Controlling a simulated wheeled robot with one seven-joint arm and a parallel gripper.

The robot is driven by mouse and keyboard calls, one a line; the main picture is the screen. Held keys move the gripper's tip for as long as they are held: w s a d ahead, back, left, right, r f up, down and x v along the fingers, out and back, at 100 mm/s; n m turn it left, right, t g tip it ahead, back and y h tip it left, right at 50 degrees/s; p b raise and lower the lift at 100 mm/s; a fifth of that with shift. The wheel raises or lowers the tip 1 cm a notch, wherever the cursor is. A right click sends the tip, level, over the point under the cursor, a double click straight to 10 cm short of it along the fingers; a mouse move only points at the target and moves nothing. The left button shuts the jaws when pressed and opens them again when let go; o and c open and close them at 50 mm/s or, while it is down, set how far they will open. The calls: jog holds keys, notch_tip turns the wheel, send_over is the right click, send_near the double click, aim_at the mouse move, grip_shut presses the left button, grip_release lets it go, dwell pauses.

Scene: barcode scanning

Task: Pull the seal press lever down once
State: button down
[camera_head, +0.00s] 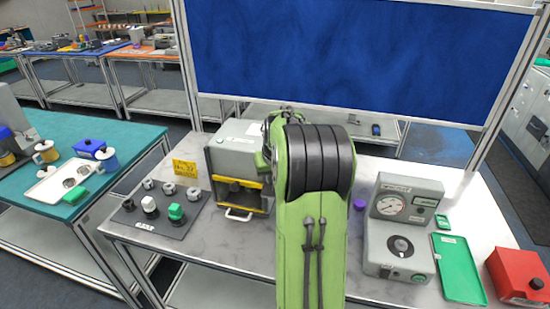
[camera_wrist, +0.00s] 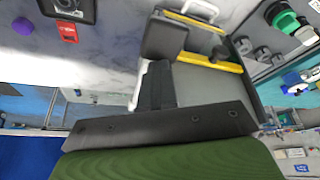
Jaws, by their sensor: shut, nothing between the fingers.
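The seal press (camera_head: 232,143) is a grey box-shaped machine with a yellow bar (camera_head: 238,181) across its dark front opening. A white loop handle (camera_head: 239,215) sticks out low at its front; the handle also shows at the top of the wrist view (camera_wrist: 201,8). I cannot tell which part is the press lever; my arm covers the right side of the press. My gripper (camera_wrist: 165,40) is shut and empty, with its dark fingers over or beside the press in the wrist view. Whether it touches the press cannot be told. In the head view the fingers are hidden behind my arm.
A dark button panel (camera_head: 148,223) lies left of the press, with a yellow sign (camera_head: 184,169) behind it. On the right stand a grey gauge unit (camera_head: 409,183), a green tray (camera_head: 459,270) and a red box (camera_head: 520,276). A purple knob (camera_head: 359,204) lies between.

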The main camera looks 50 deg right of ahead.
notch_tip(320, 180, up, 10)
jog(key=p, duration=0.7)
jog(key=shift+w+d, duration=0.1)
notch_tip(320, 180, up, 4)
jog(key=p, duration=0.3)
dwell(0.4)
